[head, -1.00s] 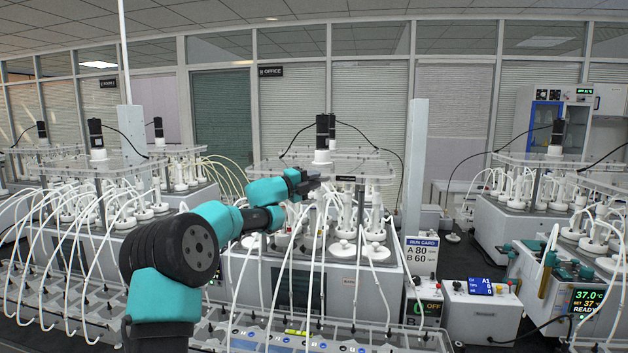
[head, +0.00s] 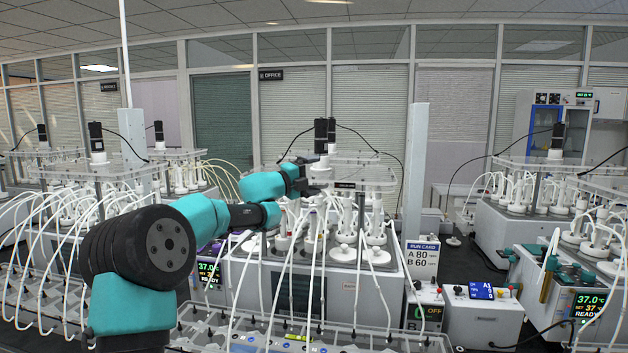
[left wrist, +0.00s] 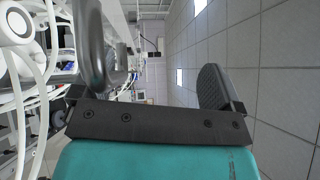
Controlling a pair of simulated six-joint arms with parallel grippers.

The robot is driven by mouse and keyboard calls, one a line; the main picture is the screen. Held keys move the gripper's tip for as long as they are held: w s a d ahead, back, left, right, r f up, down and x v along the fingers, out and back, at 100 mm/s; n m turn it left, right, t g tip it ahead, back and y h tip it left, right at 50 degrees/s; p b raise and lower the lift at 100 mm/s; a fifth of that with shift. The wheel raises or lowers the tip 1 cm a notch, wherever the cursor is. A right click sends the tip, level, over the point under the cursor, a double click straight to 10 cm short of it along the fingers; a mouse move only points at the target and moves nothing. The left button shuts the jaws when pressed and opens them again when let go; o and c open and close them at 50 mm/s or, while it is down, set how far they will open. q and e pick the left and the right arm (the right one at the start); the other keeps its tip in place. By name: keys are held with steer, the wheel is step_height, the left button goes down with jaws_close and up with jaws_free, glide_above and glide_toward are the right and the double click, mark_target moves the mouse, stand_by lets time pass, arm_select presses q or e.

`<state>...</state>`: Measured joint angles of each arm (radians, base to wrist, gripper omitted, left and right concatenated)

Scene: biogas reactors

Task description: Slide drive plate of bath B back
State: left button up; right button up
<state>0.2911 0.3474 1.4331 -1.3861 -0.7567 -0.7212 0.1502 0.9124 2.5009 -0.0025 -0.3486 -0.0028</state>
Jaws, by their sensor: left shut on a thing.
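A clear drive plate (head: 375,175) with a black motor (head: 321,136) on top lies over the middle bath (head: 345,285) in the head view. I cannot read a letter on this bath. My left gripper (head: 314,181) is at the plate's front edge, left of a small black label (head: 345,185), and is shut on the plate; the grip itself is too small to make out. The left wrist view shows a dark finger (left wrist: 215,88) and a large grey rounded part (left wrist: 92,45) opposite. My right gripper is out of view.
White bottles with hoses crowd below the plate. A second motor (head: 332,132) stands behind. A white post (head: 416,170) rises at the right, above the run card (head: 422,256) and a control box (head: 482,310). A clear hose rack (head: 370,338) spans the front.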

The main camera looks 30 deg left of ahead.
arm_select(q)
steer(key=shift+o, duration=0.7)
steer(key=s+d+r, duration=0.1)
steer(key=s+d, duration=0.4)
steer(key=s, duration=0.2)
steer(key=shift+s+d+r, duration=0.35)
steer(key=shift+d+r, duration=0.05)
steer(key=shift+s+d+r, duration=0.2)
steer(key=shift+s+d, duration=0.1)
steer(key=shift+s, duration=0.3)
steer(key=c, duration=1.1)
steer(key=shift+s+f, duration=0.2)
steer(key=shift+f, duration=0.15)
